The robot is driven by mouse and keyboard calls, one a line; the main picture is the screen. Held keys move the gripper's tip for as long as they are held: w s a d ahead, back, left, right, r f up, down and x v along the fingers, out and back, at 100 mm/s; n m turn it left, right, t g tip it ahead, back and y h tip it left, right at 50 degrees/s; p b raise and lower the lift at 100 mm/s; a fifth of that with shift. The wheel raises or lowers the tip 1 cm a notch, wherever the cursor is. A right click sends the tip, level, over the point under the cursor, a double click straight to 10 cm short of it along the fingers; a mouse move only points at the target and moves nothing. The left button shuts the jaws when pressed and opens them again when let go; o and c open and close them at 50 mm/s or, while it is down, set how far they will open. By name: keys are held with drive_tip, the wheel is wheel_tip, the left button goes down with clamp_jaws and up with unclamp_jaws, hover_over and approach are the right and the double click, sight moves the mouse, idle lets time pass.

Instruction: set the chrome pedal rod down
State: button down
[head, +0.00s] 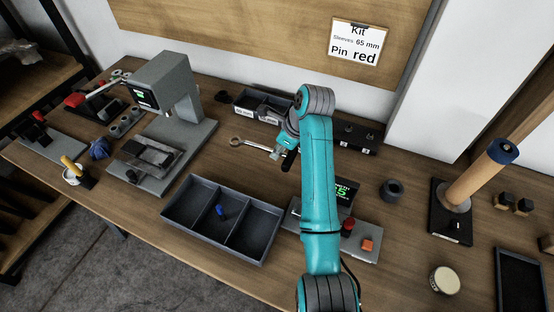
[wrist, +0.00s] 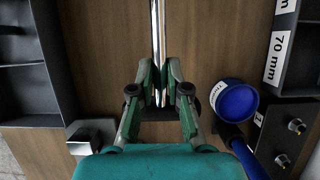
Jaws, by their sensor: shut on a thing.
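The chrome pedal rod (head: 255,145) is a thin shiny bar with a ring-shaped end, seen left of my gripper (head: 280,152) in the head view. My gripper also shows in the wrist view (wrist: 159,92), with its green fingers shut on the rod (wrist: 159,40). The rod runs from between the fingertips to the top edge of that view. Its ring end is out of the wrist view. The rod is over the wooden bench; I cannot tell whether it touches the wood.
A dark three-compartment tray (head: 232,248) with a blue piece (head: 220,211) inside stands in front. A grey press (head: 168,82) stands left. Labelled bins (wrist: 280,60) and a blue-capped cylinder (wrist: 236,101) are close on the right in the wrist view. Bare bench lies around the rod.

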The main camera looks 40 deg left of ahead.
sight(287, 154)
drive_tip(key=shift+f, duration=2.35)
drive_tip(key=c, duration=1.2)
unclamp_jaws()
drive_tip(key=shift+f, duration=0.15)
drive_tip(key=shift+o, duration=0.2)
drive_tip(key=v, duration=0.7)
drive_tip(key=shift+r, duration=0.4)
drive_tip(key=shift+w+d, duration=0.1)
